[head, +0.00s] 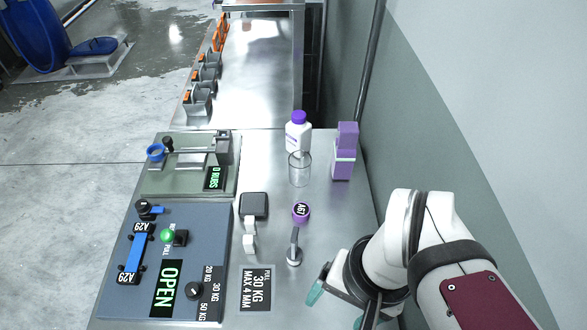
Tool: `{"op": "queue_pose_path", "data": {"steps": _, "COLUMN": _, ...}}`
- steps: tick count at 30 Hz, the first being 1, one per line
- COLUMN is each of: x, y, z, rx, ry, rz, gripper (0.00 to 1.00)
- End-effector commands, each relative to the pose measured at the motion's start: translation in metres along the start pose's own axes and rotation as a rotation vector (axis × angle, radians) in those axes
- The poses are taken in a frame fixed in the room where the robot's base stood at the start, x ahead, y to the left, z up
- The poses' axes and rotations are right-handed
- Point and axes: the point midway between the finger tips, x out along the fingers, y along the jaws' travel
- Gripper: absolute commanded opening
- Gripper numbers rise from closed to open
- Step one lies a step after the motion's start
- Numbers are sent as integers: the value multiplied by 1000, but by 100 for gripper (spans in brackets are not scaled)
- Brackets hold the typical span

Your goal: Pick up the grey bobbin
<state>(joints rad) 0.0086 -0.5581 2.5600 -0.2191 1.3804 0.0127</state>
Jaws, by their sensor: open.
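I cannot clearly make out a grey bobbin in the head view. A small metallic grey upright piece with a round foot (294,250) stands on the steel bench, and I cannot tell whether it is the bobbin. Just behind it is a round purple-topped piece labelled A67 (301,209). My gripper (337,308) is at the lower right, with teal fingertips. It is open and apart from these pieces, to the right of and nearer than the grey one. Part of the gripper is hidden by my own wrist.
Left are a blue panel (190,255) with an OPEN display and a green rubbing device (150,182). A dark grey block (254,204) and a white piece (250,238) stand mid-bench. Behind are a purple-capped bottle (298,133), glass jar (299,170) and purple boxes (344,152). A wall rises right.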

Motion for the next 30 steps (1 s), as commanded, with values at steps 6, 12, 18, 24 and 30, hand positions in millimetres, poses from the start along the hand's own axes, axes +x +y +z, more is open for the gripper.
{"op": "queue_pose_path", "data": {"steps": 6, "x": 0, "y": 0, "z": 0, "rx": 0, "ry": 0, "rz": 0, "gripper": 81}}
{"op": "queue_pose_path", "data": {"steps": 12, "x": 23, "y": 9, "z": -1, "rx": -344, "ry": -116, "rz": 260, "gripper": 81}}
{"op": "queue_pose_path", "data": {"steps": 18, "x": 74, "y": -10, "z": -31, "rx": -1326, "ry": -251, "rz": 943, "gripper": 81}}
{"op": "queue_pose_path", "data": {"steps": 24, "x": 149, "y": -83, "z": -20, "rx": -2239, "ry": -230, "rz": 1609, "gripper": 81}}
{"op": "queue_pose_path", "data": {"steps": 30, "x": 189, "y": -108, "z": 0, "rx": 2479, "ry": 184, "rz": -1833, "gripper": 81}}
